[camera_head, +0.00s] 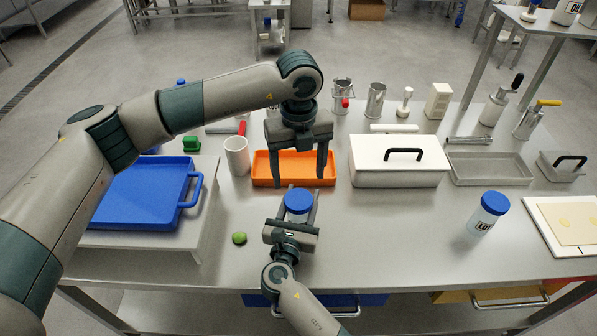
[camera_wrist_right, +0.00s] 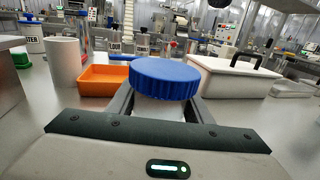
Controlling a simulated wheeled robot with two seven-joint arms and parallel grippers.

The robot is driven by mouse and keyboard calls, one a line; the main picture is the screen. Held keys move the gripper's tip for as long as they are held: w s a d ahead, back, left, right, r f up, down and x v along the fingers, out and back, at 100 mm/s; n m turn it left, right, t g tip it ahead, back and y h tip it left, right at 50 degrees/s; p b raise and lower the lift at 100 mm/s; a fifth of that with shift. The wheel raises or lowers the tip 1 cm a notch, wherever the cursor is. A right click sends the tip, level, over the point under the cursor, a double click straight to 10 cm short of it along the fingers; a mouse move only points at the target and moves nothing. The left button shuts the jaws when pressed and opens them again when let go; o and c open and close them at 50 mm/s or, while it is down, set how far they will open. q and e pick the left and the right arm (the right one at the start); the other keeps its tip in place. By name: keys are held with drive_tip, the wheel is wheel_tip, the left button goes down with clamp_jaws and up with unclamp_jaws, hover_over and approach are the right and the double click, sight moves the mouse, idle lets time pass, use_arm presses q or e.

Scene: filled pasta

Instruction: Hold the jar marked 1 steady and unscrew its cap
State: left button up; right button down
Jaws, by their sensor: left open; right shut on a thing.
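A jar with a ribbed blue cap (camera_head: 298,200) stands near the middle of the table; the cap is large in the right wrist view (camera_wrist_right: 165,78). My right gripper (camera_head: 299,212) comes from the front and is shut on this jar below the cap. The cap is on the jar. My left gripper (camera_head: 299,180) points down above and slightly behind the cap, open and empty. A second blue-capped jar (camera_head: 488,213) stands apart to the right, with a dark-lettered label; no number is readable.
An orange tray (camera_head: 262,182) lies behind the held jar, with a white lidded box (camera_head: 398,178) to its right. A white cup (camera_head: 237,158), a blue tray (camera_head: 140,200) and a small green object (camera_head: 239,238) are to the left. The table between the two jars is clear.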

use_arm(q)
drive_tip(key=m, duration=0.7)
drive_tip(key=shift+m, duration=0.3)
drive_tip(key=m, duration=2)
drive_tip(key=shift+m, duration=0.4)
drive_tip(key=m, duration=0.5)
drive_tip(key=shift+m, duration=0.4)
drive_tip(key=m, duration=0.8)
drive_tip(key=shift+m, duration=0.4)
drive_tip(key=m, duration=0.5)
